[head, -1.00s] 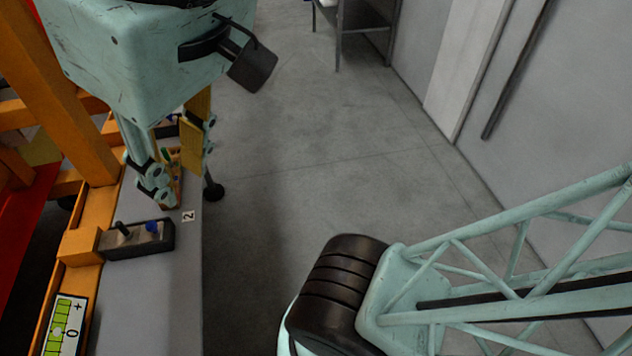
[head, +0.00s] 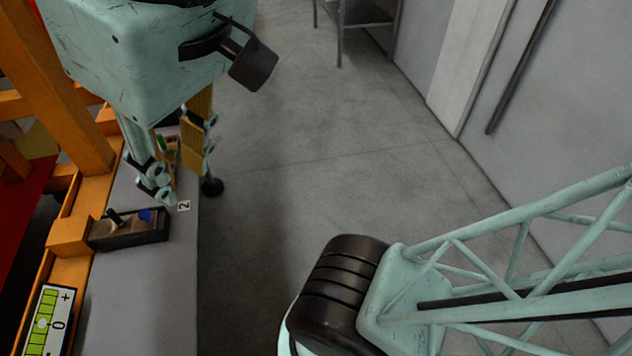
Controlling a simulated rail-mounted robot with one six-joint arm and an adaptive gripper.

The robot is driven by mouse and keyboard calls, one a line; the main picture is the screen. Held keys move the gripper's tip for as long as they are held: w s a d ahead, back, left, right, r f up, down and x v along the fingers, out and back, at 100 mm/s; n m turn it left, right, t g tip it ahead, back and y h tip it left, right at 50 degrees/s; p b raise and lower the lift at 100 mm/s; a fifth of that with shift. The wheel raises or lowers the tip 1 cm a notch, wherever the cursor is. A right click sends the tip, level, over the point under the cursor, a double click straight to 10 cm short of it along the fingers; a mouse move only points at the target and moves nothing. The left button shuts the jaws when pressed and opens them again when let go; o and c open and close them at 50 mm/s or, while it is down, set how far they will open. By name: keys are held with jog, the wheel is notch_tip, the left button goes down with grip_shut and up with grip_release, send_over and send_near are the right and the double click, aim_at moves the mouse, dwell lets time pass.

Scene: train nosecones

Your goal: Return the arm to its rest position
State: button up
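My gripper (head: 186,186) hangs under a mint-green housing (head: 135,60) at the upper left of the head view. Its two jointed fingers are apart, one on the left and one with a yellow plate on the right. No held object can be made out between them. It appears above or in front of the grey bench edge, near a label marked "2" (head: 184,206); the exact height cannot be told. My mint-green lattice arm link (head: 520,275) with a dark ribbed joint (head: 340,285) fills the lower right.
A grey bench (head: 140,290) with an orange frame (head: 60,75) runs along the left. It carries a control box (head: 128,229) and a green gauge plate (head: 48,320). Bare floor (head: 310,150) lies in the middle. A metal shelf (head: 365,15) and a grey wall (head: 570,110) bound the right.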

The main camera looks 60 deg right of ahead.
notch_tip(320, 180, down, 10)
jog(key=b, duration=0.8)
jog(key=shift+s+r+b, duration=0.15)
jog(key=shift+b, duration=0.15)
dwell(0.8)
